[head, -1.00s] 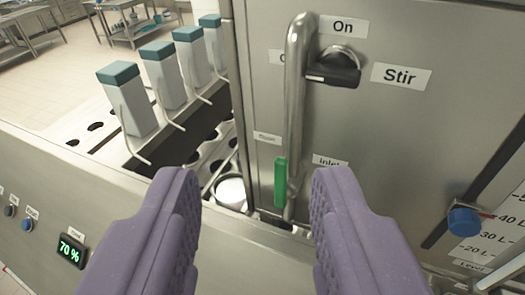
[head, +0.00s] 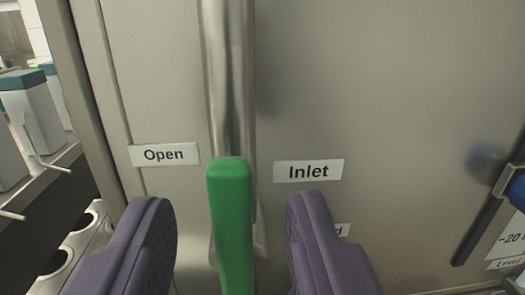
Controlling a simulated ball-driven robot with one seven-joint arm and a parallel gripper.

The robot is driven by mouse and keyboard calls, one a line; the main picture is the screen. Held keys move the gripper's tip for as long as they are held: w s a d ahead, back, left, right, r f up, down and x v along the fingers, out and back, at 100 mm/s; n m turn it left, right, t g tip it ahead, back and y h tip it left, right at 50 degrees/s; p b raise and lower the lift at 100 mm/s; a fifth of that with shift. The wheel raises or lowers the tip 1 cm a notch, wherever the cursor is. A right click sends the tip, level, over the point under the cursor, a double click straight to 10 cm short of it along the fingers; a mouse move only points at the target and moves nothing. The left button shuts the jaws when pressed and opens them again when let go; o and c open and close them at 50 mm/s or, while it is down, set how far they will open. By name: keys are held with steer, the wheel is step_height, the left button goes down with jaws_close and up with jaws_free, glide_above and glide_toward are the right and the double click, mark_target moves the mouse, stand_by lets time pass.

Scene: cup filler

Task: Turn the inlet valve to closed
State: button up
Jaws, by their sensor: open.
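The inlet valve has a green lever handle (head: 230,225) that hangs upright below a vertical metal pipe (head: 228,80). An "Inlet" label (head: 308,171) is on the panel to its right, and an "Open" label (head: 164,154) is to its left. Another label below "Inlet" is mostly hidden by my right finger; only a final "d" shows. My gripper (head: 226,225) is open, with one purple finger on each side of the green handle. I see gaps between the fingers and the handle. The handle's lower end is cut off by the picture's bottom edge.
The steel panel (head: 400,90) stands behind the pipe. At right is a level scale with a blue knob (head: 517,190). At left are white dispensers with teal tops (head: 24,100) and a rack with round holes (head: 55,262).

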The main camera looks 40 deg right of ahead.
mark_target(231, 224)
steer(key=shift+x, duration=2.35)
jaws_close()
